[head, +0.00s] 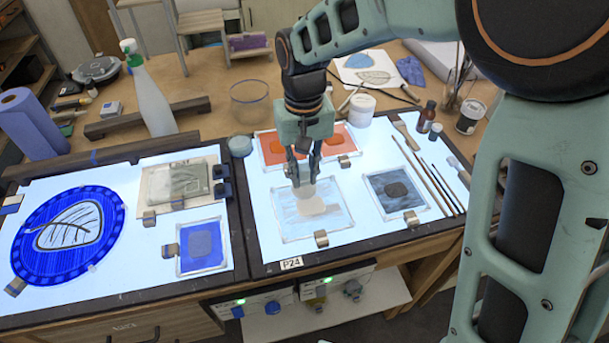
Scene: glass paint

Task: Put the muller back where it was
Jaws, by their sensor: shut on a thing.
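My gripper (304,178) is over the pale glass slab (290,223) near the middle of the right light panel. Its fingers are closed around the top of the muller, whose pale, low end (307,193) shows just below the fingertips. The fingers hide most of the muller. A small beige patch (318,207) shows on the slab beside and below it. I cannot tell whether the muller touches the slab.
Close by are an orange slab (272,150), a dark grey slab (377,184), metal clips (321,239), and long brushes (433,185) to the right. A white jar (362,108) and brown bottle (427,117) stand behind. A spray bottle (150,100) stands back left.

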